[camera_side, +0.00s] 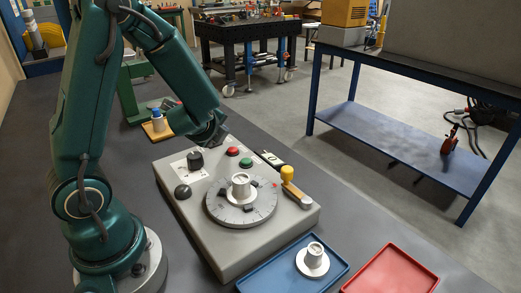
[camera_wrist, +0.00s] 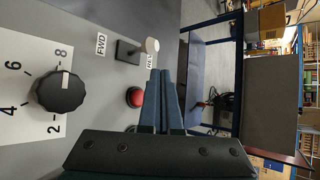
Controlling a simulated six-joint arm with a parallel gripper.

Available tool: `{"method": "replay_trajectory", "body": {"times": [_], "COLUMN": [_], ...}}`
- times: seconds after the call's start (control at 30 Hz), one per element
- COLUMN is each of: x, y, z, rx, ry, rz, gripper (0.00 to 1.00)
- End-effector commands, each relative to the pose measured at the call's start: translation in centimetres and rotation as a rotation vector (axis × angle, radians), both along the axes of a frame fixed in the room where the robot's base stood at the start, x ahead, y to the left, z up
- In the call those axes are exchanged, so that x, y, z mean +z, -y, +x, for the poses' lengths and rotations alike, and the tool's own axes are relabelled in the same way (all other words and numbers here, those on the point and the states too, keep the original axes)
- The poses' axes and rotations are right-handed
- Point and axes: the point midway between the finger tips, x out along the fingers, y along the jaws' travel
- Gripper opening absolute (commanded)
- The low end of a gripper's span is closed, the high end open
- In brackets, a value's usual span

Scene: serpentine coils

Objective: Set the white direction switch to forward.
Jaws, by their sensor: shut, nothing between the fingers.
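The white direction switch (camera_wrist: 151,45) shows in the wrist view as a white-tipped lever on a dark base plate. Its tip leans right, toward the REV label (camera_wrist: 150,63) and away from the FWD label (camera_wrist: 101,44). In the side view the switch (camera_side: 269,157) is small, at the panel's far edge behind the red button. My gripper (camera_wrist: 160,74) is shut and empty, its fingertips below the switch in the wrist view and apart from it. In the side view my gripper (camera_side: 214,140) hangs over the panel's far left part; its fingertips are hard to make out.
The grey control box (camera_side: 235,258) carries a black knob (camera_wrist: 62,92), a red button (camera_wrist: 135,97), a green button (camera_side: 246,163), a round dial (camera_side: 222,213) and a yellow-topped lever (camera_side: 287,174). A blue tray (camera_side: 255,285) and red tray (camera_side: 390,272) lie in front.

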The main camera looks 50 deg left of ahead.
Motion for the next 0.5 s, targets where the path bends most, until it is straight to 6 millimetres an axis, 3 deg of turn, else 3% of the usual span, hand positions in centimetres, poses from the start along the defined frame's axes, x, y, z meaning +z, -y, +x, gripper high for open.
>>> {"method": "replay_trajectory", "body": {"times": [0.5], "x": [4.0], "y": [3.9], "z": [-3.9], "rx": [-0.004], "ry": [0.007], "rz": [-0.002], "gripper": [0.00]}}
